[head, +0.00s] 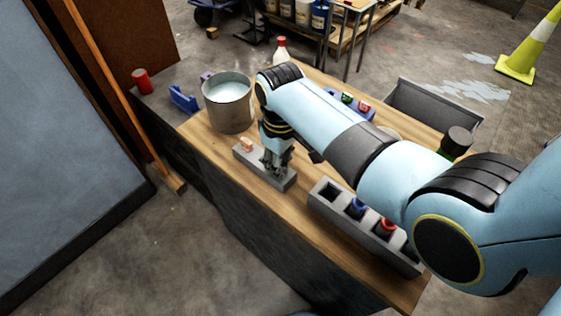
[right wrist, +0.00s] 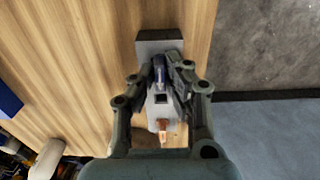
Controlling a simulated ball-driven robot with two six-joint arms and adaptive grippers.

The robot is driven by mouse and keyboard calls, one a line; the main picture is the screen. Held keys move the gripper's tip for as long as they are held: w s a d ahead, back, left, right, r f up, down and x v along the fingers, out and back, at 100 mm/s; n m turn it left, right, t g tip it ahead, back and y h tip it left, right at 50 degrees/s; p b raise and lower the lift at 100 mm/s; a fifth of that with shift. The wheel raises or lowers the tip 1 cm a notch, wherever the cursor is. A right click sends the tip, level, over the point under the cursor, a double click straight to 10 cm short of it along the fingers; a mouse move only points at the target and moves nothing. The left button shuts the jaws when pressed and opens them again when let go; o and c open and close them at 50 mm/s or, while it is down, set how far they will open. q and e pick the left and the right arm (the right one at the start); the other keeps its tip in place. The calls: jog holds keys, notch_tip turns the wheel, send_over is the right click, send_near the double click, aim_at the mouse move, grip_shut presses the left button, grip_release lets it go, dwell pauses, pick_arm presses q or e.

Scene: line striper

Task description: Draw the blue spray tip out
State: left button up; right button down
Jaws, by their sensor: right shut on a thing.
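My right gripper (head: 273,168) is over the small grey block (head: 244,154) at the table's near left edge, fingers pointing down. In the right wrist view its fingers (right wrist: 168,82) are shut on a dark bluish piece, apparently the blue spray tip (right wrist: 159,67). The fingers hide much of it; I cannot tell whether its lower end is still in the block. An empty square hole (right wrist: 161,98) shows beside it. A copper-coloured tip (right wrist: 162,128) stands at the block's other end. My left gripper is not in view.
A longer grey rack (head: 330,205) to the right has square openings, with blue-rimmed (head: 356,207) and red-rimmed (head: 385,226) pieces in it. A metal bucket (head: 229,108) of pale liquid stands close behind the small block. A dark grey bin (head: 435,108) stands at the back right.

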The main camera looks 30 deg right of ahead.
jog(key=shift+r+p, duration=0.6)
jog(key=shift+r, duration=0.05)
jog(key=shift+r, duration=0.1)
jog(key=shift+r, duration=2.4)
